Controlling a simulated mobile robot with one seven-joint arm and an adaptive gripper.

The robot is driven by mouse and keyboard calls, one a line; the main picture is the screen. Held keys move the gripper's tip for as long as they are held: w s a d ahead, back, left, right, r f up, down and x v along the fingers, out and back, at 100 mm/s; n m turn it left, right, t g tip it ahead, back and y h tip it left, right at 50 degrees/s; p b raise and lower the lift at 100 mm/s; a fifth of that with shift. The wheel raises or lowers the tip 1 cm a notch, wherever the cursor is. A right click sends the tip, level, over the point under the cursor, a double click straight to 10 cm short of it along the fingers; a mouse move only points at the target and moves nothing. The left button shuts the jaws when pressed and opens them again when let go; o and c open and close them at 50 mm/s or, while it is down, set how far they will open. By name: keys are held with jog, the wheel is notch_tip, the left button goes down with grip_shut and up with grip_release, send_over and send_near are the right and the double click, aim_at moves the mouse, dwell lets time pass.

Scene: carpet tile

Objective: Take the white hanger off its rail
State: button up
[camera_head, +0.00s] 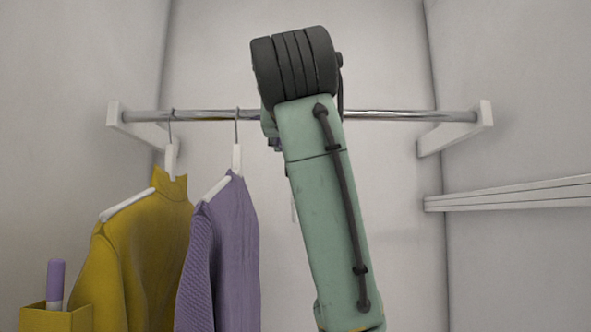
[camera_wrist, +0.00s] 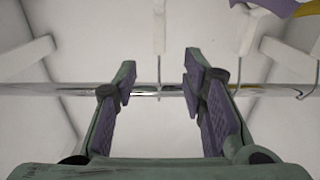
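The white hanger (camera_wrist: 160,28) shows in the wrist view at top centre, with no garment visible on it there. Its thin metal hook (camera_wrist: 158,70) meets the chrome rail (camera_wrist: 65,90). My gripper (camera_wrist: 160,82) is open, and the hook shows between its two separated fingertips, with space on both sides. The rail crosses the picture behind the fingers. In the head view the rail (camera_head: 390,115) spans the closet, but my arm hides my gripper and nearly all of this hanger. Only a thin pale strip (camera_head: 293,207) shows left of my arm, perhaps part of it.
A yellow sweater (camera_head: 150,245) and a purple cardigan (camera_head: 225,250) hang on white hangers left of my arm. A yellow box (camera_head: 55,318) holding a purple-capped item (camera_head: 55,280) stands at lower left. A white ledge (camera_head: 510,194) runs along the right wall. The rail's right part is clear.

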jog(key=w, duration=0.2)
jog(key=shift+w+p, duration=0.35)
jog(key=shift+w, duration=0.05)
jog(key=w+p, duration=0.2)
jog(key=w, duration=0.2)
jog(key=shift+w+r+p, duration=0.2)
jog(key=shift+p, duration=0.15)
jog(key=shift+w+f, duration=0.1)
jog(key=shift+w, duration=0.2)
grip_shut()
